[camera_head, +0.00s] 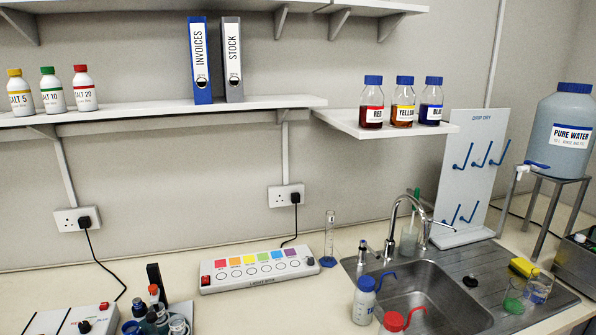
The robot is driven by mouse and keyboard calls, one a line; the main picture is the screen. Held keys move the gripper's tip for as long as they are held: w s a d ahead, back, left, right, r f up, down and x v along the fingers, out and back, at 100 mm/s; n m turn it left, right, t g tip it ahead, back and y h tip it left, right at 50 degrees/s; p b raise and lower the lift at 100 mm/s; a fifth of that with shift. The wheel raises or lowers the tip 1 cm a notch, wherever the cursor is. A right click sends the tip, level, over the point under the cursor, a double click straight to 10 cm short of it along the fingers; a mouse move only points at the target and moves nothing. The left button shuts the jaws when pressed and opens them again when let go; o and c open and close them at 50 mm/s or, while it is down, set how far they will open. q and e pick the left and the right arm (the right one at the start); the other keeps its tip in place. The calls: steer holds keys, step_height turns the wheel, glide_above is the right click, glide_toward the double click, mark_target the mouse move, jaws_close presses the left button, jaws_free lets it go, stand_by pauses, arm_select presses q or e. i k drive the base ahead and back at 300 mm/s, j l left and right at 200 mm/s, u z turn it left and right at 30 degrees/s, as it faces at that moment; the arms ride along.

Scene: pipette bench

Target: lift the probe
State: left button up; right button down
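I cannot pick out a probe for certain. A dark upright piece (154,280) stands at the lower left, with a small orange-capped item (154,292) in front of it. Several small dark bottles crowd below them and are cut off by the bottom edge. A white device with a red switch (75,320) lies to their left, also cut off. Neither of my grippers is in view.
A light box (262,268) with coloured squares lies at the back of the bench. The sink (430,300) is at right, with wash bottles (364,300) at its left edge. Bare bench (270,310) lies between the bottles and the sink.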

mark_target(155, 291)
steer(key=u, duration=1.05)
